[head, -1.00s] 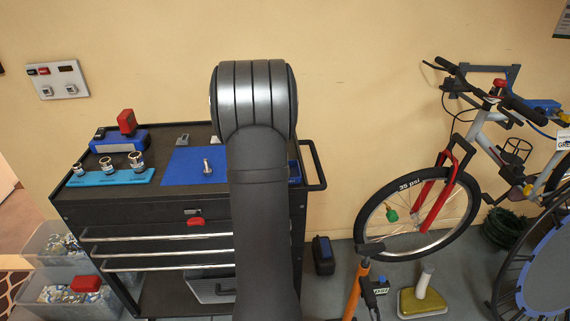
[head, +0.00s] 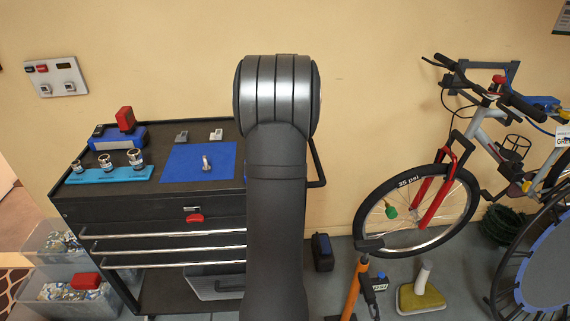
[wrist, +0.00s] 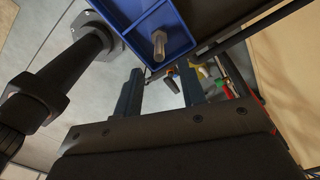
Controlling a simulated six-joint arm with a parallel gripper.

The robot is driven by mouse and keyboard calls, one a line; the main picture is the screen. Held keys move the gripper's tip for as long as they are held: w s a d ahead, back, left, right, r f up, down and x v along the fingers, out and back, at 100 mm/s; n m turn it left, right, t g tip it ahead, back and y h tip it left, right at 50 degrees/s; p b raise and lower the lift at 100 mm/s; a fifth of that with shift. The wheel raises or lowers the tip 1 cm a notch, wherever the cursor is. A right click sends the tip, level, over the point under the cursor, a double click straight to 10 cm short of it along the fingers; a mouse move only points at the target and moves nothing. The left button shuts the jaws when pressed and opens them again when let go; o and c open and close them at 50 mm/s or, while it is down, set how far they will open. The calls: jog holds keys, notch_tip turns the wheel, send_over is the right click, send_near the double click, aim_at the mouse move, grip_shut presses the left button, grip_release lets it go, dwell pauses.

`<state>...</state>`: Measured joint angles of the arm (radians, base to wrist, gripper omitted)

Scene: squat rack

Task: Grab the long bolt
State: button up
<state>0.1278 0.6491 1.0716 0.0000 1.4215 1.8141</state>
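In the wrist view a silver bolt (wrist: 159,45) stands in a compartment of a blue divided tray (wrist: 178,36). My gripper (wrist: 160,82) is open and empty, its two dark fingers apart, with the bolt beyond the gap and not touched. In the head view a small silver bolt-like piece (head: 206,163) stands on a blue mat (head: 180,170) on the black tool cart (head: 130,215). I cannot tell whether this is the bolt from the wrist view. My arm hides the cart's right part, and the gripper is hidden there.
On the cart top, a light blue holder (head: 110,175) carries several sockets, with a blue and red item (head: 125,120) behind. Two small grey pieces (head: 216,135) lie behind the mat. A bicycle (head: 430,200) stands at the right.

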jog(key=f, duration=0.8)
jog(key=shift+w+a, duration=0.1)
jog(key=shift+a, duration=0.2)
grip_shut()
